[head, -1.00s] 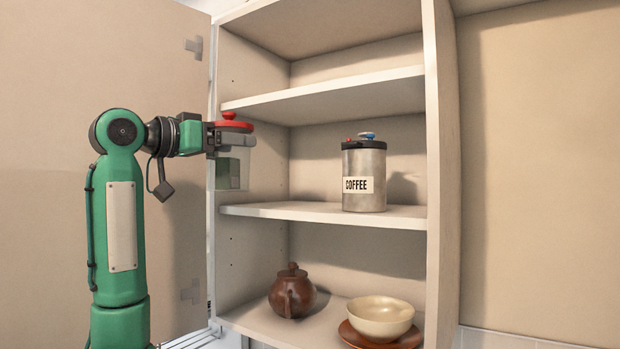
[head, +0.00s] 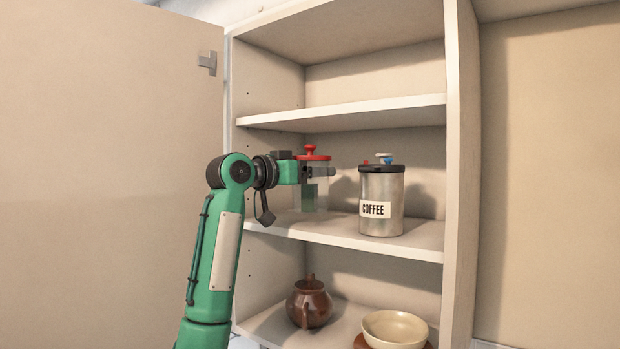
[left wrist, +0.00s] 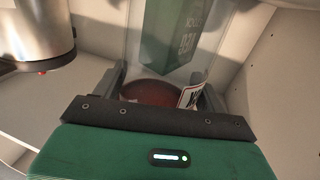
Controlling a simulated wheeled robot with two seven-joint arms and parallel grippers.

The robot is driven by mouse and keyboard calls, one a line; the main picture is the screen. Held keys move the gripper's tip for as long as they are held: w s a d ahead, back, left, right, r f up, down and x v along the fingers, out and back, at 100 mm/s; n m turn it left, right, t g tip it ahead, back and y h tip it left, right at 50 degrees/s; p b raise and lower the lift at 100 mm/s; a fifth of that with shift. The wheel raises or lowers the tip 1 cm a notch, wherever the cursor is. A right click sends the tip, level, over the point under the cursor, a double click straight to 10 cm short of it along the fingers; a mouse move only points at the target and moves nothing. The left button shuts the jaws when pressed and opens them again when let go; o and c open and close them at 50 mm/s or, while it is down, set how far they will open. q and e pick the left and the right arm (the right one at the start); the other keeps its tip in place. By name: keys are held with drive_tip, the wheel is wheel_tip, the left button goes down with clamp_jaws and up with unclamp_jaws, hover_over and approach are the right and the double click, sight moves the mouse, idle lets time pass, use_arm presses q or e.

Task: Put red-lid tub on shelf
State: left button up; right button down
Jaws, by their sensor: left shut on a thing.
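The red-lid tub (head: 321,195) is a clear container with a red knobbed lid and something green inside. It is upright in the middle bay of the open cabinet, left of the coffee canister. My left gripper (head: 318,172) is shut on it just below the lid. The tub's bottom is over the middle shelf (head: 350,233); I cannot tell if it touches. In the left wrist view my left gripper (left wrist: 160,92) has a finger on each side of the tub, with a green lettered block (left wrist: 175,35) seen through it. My right gripper is out of view.
The steel coffee canister (head: 382,200) stands close to the right of the tub. The upper shelf (head: 345,112) is empty above. A brown teapot (head: 309,302) and a cream bowl (head: 394,329) sit on the bottom. The open door (head: 110,170) is at left.

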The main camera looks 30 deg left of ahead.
use_arm(q)
drive_tip(key=shift+f+p, duration=0.5)
drive_tip(key=shift+f, duration=0.6)
drive_tip(key=shift+s, duration=0.1)
drive_tip(key=o, duration=1.6)
drive_tip(key=shift+f, duration=0.2)
drive_tip(key=o, duration=0.4)
drive_tip(key=shift+c, duration=0.2)
drive_tip(key=shift+r, duration=0.15)
